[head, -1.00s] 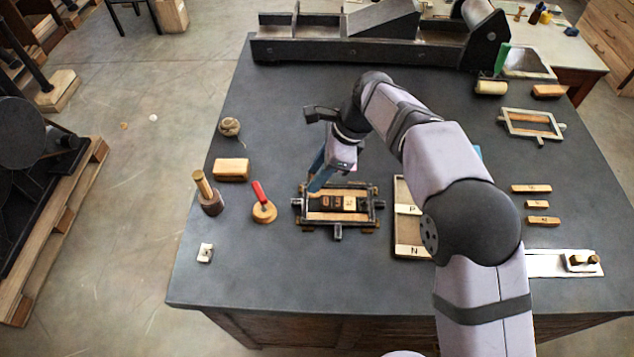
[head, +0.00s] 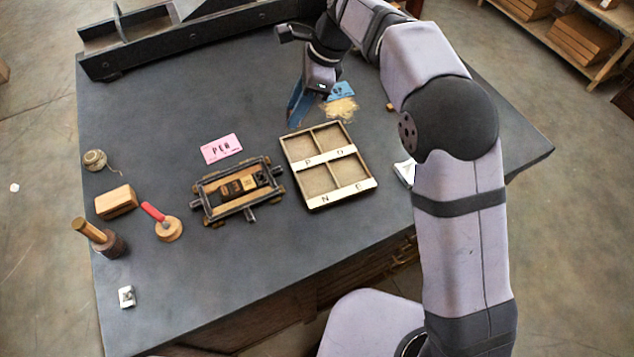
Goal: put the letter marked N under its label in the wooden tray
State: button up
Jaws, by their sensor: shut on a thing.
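The wooden tray (head: 287,163) has four-sided compartments with lettered strips: P and O on the middle strip, N and E on the front strip. The N label (head: 325,198) is at the front left. The compartments I see look empty. My gripper (head: 291,121) is shut on a small letter block, mostly hidden at the blue fingertips; its mark cannot be read. It is beyond the tray's far left corner, apart from it. The metal frame (head: 240,208) left of the tray holds dark letter blocks (head: 238,185) in wooden strips.
A pink card (head: 221,149) reading PEN lies behind the frame. A blue card (head: 341,91) and a tan heap (head: 341,109) are behind the tray. Bare table lies in front.

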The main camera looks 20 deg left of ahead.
jog(key=d, duration=0.5)
jog(key=n, duration=0.2)
send_over(313, 184)
jog(key=w+d, duration=0.1)
jog(key=d, duration=0.1)
notch_tip(313, 184, down, 4)
jog(key=shift+w+a+n+g+h, duration=0.1)
jog(key=shift+a+n+g+h, duration=0.1)
jog(key=shift+n+g, duration=0.25)
jog(key=shift+a+n+g+h, duration=0.1)
jog(key=shift+n+g+h, duration=0.15)
jog(key=shift+n, duration=0.3)
jog(key=shift+d, duration=0.1)
jog(key=shift+f+p, duration=1.35)
jog(key=shift+f, duration=3.6)
jog(key=shift+f, duration=0.1)
jog(key=o, duration=1)
